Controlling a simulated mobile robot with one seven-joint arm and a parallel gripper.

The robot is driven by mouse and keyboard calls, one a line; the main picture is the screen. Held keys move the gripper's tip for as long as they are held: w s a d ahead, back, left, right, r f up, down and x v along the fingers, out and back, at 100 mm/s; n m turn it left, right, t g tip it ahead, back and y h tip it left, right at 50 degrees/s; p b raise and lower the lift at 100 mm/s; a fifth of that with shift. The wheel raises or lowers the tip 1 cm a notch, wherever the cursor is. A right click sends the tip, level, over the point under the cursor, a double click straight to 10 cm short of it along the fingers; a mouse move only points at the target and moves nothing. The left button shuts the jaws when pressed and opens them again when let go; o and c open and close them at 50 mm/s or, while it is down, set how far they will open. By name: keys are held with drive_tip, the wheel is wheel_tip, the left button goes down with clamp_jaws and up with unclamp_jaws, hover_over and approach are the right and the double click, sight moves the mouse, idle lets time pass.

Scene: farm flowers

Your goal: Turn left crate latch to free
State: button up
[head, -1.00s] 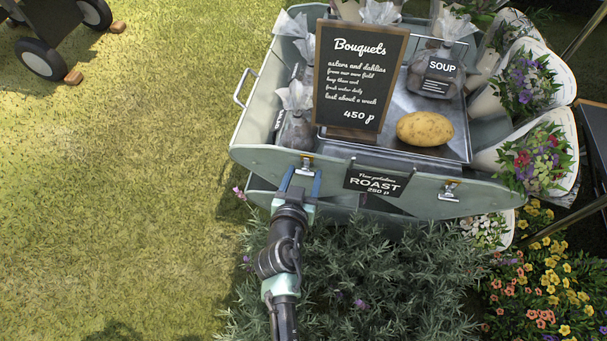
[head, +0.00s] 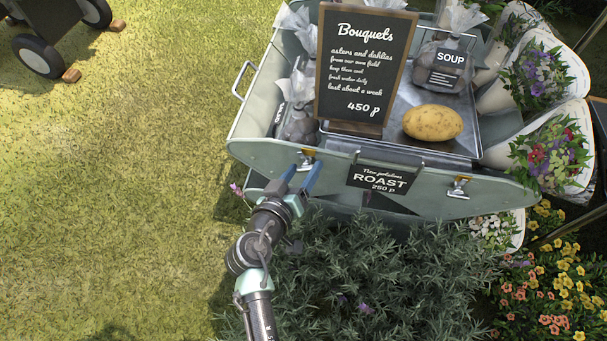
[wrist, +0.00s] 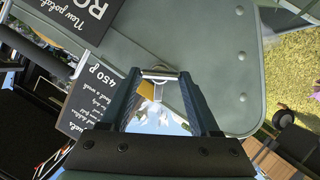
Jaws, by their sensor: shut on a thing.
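The grey-green crate (head: 262,154) has a front panel with two latches. The left crate latch (head: 307,157) shows a brass-coloured part and metal hardware at the upper left of the panel. My gripper (head: 302,176) is at this latch, its blue fingers leaning up and to the right. In the wrist view, my gripper (wrist: 162,82) has the latch's silver bar (wrist: 159,73) between its fingertips, with a yellow part below it. The fingers are shut on the latch and partly hide it in the head view. The right latch (head: 459,187) is apart from my gripper.
A ROAST sign (head: 380,180) hangs on the panel right of my gripper. A Bouquets board (head: 361,68), a potato (head: 433,123) and bagged goods stand above. Bushy plants (head: 380,265) fill the ground below the crate. Open grass (head: 120,190) lies left.

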drive_tip(key=n+h+b, duration=0.2)
drive_tip(key=n, duration=0.1)
drive_tip(key=n+h+b, duration=0.1)
drive_tip(key=shift+a+f+n+t, duration=0.25)
drive_tip(key=shift+f+n+t, duration=0.05)
drive_tip(key=shift+f+n, duration=0.1)
drive_tip(key=n+h+b, duration=0.1)
drive_tip(key=n, duration=0.1)
drive_tip(key=n+t+b, duration=0.1)
drive_tip(key=n+b, duration=0.1)
drive_tip(key=shift+f+n+h, duration=0.1)
drive_tip(key=shift+n+h, duration=0.3)
idle(0.3)
drive_tip(key=o, duration=1.4)
drive_tip(key=shift+c, duration=0.2)
drive_tip(key=shift+a, duration=0.1)
drive_tip(key=p+v, duration=0.4)
drive_tip(key=v, duration=0.9)
drive_tip(key=shift+f+p, duration=0.15)
drive_tip(key=shift+p, duration=0.2)
